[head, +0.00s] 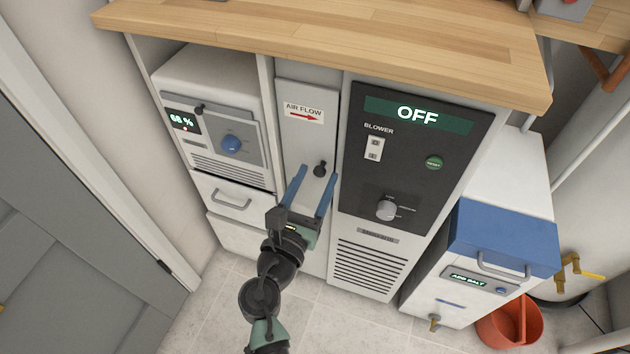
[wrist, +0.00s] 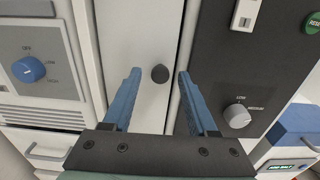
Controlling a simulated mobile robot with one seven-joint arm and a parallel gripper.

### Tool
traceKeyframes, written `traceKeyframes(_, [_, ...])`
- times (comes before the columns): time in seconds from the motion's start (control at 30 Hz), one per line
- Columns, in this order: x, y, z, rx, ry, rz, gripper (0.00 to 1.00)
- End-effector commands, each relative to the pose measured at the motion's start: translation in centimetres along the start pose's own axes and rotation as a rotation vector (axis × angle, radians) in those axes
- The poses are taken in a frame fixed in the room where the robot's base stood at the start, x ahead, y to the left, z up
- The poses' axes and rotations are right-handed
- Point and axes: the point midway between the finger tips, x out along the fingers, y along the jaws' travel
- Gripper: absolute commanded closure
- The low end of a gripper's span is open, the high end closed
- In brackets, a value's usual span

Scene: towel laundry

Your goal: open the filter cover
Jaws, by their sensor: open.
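The tall narrow white panel (head: 307,136) with the "AIR FLOW" label (head: 304,112) and red arrow is closed between two machines. A black round knob (head: 320,169) sits on it near its right edge. My gripper (head: 316,175) is open, with its two blue fingers pointing at the panel. In the wrist view the knob (wrist: 160,73) shows between the fingertips (wrist: 157,74), with a gap on each side and no finger seen touching it. How far the fingertips are from the panel is hard to tell. No part is labelled as a filter cover.
A white machine with a blue dial (head: 231,144) stands at the left. The black blower panel (head: 401,155) reads "OFF" at the right. A wooden worktop (head: 330,40) overhangs above. A blue-lidded box (head: 505,240) and orange bucket (head: 508,325) stand at the far right.

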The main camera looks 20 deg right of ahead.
Motion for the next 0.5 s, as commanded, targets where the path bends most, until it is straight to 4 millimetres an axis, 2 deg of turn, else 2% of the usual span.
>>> traceKeyframes(0.27, [0.14, -0.03, 0.01, 0.0, 0.0, -0.001, 0.42])
traceKeyframes(0.5, [0.11, -0.02, 0.01, 0.0, 0.0, -0.001, 0.85])
